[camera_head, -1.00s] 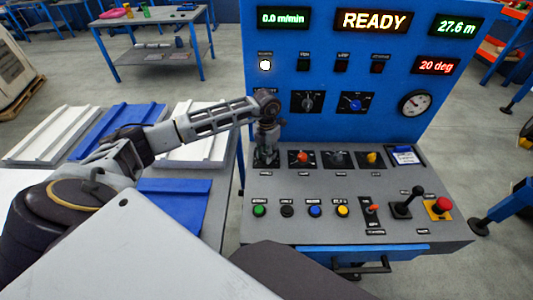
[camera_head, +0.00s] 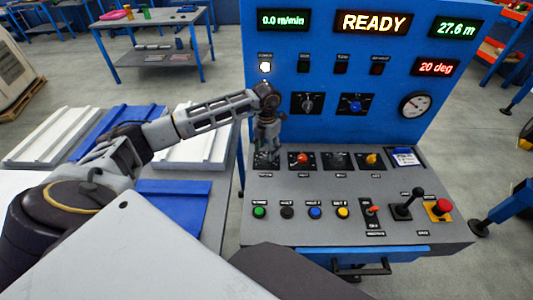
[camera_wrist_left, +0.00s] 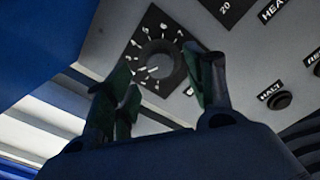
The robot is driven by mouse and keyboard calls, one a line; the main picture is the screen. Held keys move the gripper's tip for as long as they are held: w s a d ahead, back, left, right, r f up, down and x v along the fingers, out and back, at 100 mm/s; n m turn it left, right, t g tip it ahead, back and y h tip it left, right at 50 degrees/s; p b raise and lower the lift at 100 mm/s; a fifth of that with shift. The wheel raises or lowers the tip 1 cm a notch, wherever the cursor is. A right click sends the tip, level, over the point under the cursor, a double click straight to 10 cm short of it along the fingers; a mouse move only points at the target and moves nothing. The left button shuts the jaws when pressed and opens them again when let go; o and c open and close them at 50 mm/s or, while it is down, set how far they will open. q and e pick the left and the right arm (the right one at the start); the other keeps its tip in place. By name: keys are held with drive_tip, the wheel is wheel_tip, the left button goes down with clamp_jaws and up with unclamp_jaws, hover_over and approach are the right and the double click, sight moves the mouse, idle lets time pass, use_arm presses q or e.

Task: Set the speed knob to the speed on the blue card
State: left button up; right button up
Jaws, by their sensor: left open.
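The speed knob appears to be the leftmost dial (camera_head: 262,162) on the sloping console, partly covered by my left gripper (camera_head: 268,148). In the left wrist view the round grey knob (camera_wrist_left: 158,62) sits on a black square plate with white numbers around it. Its exact setting is too small to tell. The left gripper (camera_wrist_left: 165,80) is open, with its fingers apart and the knob showing between and beyond them. I cannot tell whether they touch it. The blue card (camera_head: 404,157) lies at the console's right, and its writing is unreadable. The right gripper is not in view.
Other knobs with red (camera_head: 302,159), grey and yellow handles stand to the right. Several push buttons, a lever (camera_head: 408,205) and a red emergency button (camera_head: 442,205) line the front. The upright blue panel behind reads 0.0 m/min (camera_head: 283,20) and READY (camera_head: 373,21).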

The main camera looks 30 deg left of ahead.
sight(267, 156)
use_arm(q)
wheel_tip(267, 156, up, 9)
idle(0.5)
drive_tip(key=shift+f, duration=0.15)
idle(0.4)
